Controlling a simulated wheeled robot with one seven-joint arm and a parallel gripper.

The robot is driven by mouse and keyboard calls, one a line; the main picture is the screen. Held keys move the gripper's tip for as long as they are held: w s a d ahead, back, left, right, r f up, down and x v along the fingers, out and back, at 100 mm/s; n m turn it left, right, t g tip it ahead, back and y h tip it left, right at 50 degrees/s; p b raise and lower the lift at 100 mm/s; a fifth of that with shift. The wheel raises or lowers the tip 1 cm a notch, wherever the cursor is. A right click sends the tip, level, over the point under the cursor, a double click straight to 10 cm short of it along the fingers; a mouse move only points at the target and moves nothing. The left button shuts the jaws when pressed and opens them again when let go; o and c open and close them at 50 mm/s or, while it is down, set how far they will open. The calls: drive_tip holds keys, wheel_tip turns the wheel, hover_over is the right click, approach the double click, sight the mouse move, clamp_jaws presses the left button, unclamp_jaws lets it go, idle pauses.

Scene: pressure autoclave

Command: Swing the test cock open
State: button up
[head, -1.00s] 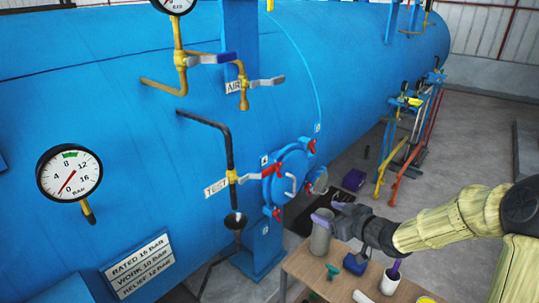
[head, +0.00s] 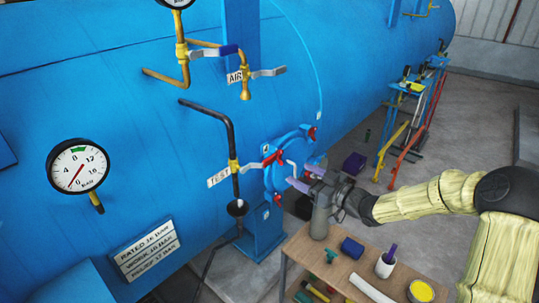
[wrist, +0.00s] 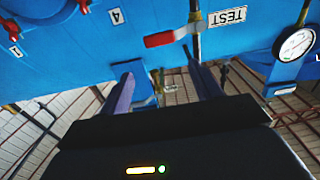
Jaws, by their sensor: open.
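The test cock (head: 234,166) is a yellow valve on a black pipe beside the TEST label (head: 219,177). Its grey lever with a red grip (head: 269,159) sticks out to the right, across the pipe. My gripper (head: 304,176) is open and empty, right of the lever, with its purple fingers pointing left towards it. In the wrist view, which is upside down, the red grip (wrist: 164,39) lies ahead of my gripper (wrist: 163,80), sideways between the lines of the two fingers. A gap remains between fingertips and lever.
A blue round door with red clamps (head: 285,165) sits on the vessel behind the lever and close to my fingers. A black funnel (head: 237,208) hangs under the cock. A wooden table (head: 325,272) with a grey cylinder (head: 320,222) and small items stands below my gripper.

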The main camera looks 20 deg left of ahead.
sight(271, 159)
drive_tip(key=p+x, duration=0.5)
drive_tip(key=x, duration=0.7)
drive_tip(key=shift+w+a+r, duration=0.15)
drive_tip(key=shift+a, duration=0.2)
drive_tip(key=shift+w+a, duration=0.1)
drive_tip(key=shift+a, duration=0.15)
drive_tip(key=c, duration=1.1)
